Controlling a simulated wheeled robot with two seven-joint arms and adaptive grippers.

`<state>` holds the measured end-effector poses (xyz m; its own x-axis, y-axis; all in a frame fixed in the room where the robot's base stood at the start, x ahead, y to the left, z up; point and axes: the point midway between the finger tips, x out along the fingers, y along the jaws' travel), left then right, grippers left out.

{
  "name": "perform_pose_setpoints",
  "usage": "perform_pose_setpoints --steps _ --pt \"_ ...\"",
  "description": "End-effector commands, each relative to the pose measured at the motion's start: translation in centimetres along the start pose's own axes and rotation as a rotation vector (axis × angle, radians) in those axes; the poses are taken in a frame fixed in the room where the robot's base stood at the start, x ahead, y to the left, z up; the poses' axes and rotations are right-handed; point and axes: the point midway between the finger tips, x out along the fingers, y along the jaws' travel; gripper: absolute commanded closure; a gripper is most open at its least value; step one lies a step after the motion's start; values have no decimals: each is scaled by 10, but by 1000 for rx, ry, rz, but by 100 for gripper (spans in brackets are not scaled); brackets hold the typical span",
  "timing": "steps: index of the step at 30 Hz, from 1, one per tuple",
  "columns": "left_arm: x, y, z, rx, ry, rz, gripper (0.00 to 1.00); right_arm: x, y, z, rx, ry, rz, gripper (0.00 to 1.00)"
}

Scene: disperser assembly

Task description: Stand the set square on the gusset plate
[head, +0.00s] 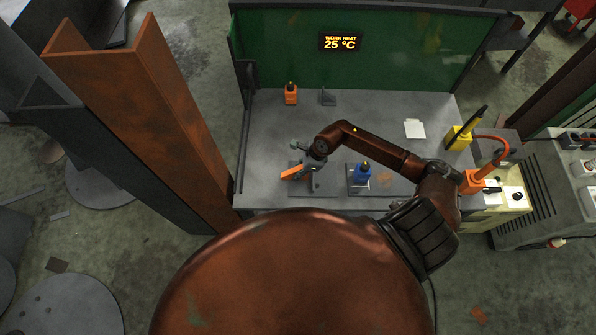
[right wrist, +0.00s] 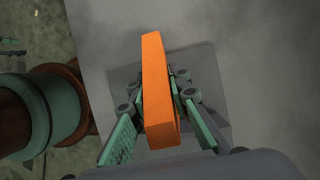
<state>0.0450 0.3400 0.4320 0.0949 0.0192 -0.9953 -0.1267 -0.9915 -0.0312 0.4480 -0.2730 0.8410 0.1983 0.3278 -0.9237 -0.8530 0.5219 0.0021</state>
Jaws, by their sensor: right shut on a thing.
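The orange set square (head: 291,173) is held by my right gripper (head: 304,167) near the front left of the bench. In the right wrist view the set square (right wrist: 155,75) runs lengthwise between the two fingers of the right gripper (right wrist: 158,105). A flat dark plate, which looks like the gusset plate (head: 328,190), lies on the bench below; it also shows behind the set square in the right wrist view (right wrist: 205,72). I cannot tell whether the set square touches the plate. My left gripper is not in view.
A blue bottle-like tool (head: 362,174) stands on another dark plate to the right. An orange item (head: 291,95) and a small grey bracket (head: 328,97) stand at the back. A white sheet (head: 414,129) and a yellow holder (head: 459,138) are at the right. The back middle is clear.

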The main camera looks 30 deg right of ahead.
Motion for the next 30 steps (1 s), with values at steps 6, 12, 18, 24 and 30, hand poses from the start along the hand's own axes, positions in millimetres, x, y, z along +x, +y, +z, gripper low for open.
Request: perform_pose_setpoints --steps 6,12,18,24,30 --pt "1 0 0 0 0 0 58 0 -1 1 -1 -2 -1 100" --pt "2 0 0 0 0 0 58 1 0 -1 0 0 0 75" --pt "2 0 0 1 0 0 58 1 0 -1 0 0 0 66" --pt "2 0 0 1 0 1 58 1 0 -1 0 0 0 66" --pt "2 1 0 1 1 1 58 -16 -1 -1 -2 2 -2 66"
